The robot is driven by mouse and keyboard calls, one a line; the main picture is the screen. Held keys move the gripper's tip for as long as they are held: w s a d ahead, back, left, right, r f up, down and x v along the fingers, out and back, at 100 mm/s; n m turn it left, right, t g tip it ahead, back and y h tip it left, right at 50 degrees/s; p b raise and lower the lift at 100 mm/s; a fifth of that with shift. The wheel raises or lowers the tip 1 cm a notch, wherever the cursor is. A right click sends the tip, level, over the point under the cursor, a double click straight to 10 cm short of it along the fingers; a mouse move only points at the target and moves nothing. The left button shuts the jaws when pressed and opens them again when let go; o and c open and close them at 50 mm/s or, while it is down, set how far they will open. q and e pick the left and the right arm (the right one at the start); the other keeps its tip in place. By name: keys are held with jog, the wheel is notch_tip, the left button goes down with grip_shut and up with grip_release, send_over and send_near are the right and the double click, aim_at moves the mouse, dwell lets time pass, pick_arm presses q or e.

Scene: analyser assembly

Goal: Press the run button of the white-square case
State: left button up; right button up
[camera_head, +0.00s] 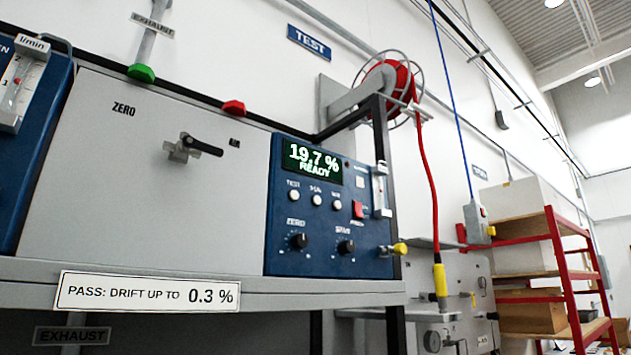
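A blue analyser case (320,262) is set at the right end of a grey bench panel. Its green display (312,162) reads 19.7 % READY. A small whitish square (360,182) is on the case, right of the display. Three round white buttons (316,199) sit in a row under the display. The left one is labelled TEST; the other two labels are too blurred to read surely, so I cannot tell which is the run button. A red square switch (358,209) is to their right. Neither of my grippers is in view.
Two black knobs (346,247) and a yellow-tipped fitting (399,248) are on the case's lower part. A flowmeter (381,190) stands at its right edge. A black-handled valve (190,147) is on the panel. A red hose (430,180) hangs from a reel at right.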

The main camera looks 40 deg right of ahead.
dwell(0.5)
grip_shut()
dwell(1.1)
